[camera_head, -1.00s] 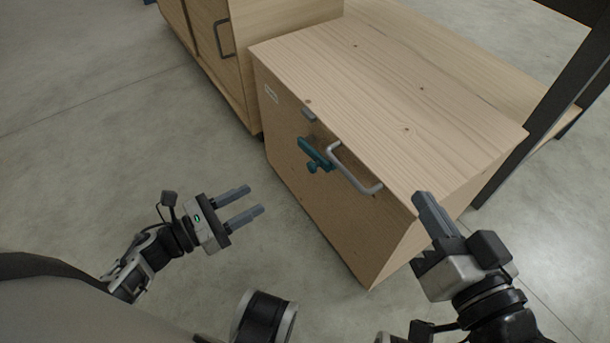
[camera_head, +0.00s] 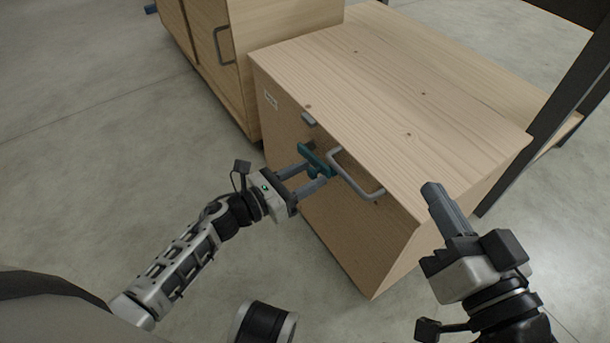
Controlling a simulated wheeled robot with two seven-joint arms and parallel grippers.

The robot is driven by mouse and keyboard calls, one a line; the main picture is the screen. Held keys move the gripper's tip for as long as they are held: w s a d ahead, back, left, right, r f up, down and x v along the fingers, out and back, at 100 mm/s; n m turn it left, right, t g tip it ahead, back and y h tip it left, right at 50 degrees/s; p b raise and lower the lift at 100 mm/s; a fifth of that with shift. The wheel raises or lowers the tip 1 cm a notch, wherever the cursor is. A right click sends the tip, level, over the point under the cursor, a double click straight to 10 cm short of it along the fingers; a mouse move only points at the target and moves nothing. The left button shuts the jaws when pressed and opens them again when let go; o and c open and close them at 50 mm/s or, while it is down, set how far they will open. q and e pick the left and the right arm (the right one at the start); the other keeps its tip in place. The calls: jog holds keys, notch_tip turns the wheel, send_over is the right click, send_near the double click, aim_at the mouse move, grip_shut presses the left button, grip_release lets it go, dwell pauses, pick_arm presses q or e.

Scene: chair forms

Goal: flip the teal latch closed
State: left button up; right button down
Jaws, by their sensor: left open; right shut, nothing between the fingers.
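The teal latch (camera_head: 318,158) is on the front face of the wooden cabinet (camera_head: 400,75), just left of the grey bar handle (camera_head: 355,177). Its bar slants down to the right; its lower knob is now hidden behind my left gripper's fingers. My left gripper (camera_head: 315,175) is open, its two fingertips at the latch, one on the upper left and one on the lower right. I cannot tell whether they touch it. A small grey catch piece (camera_head: 309,118) sits above the latch near the top edge. My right gripper (camera_head: 432,188) is shut and empty, in front of the cabinet's right corner.
Another wooden cabinet (camera_head: 238,85) with a grey handle stands behind at the left. A dark frame post (camera_head: 540,125) rises at the right. A small white label (camera_head: 271,99) is on the front face. The floor at the left is clear.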

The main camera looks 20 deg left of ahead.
pick_arm(q)
grip_shut()
jog(key=shift+r, duration=0.1)
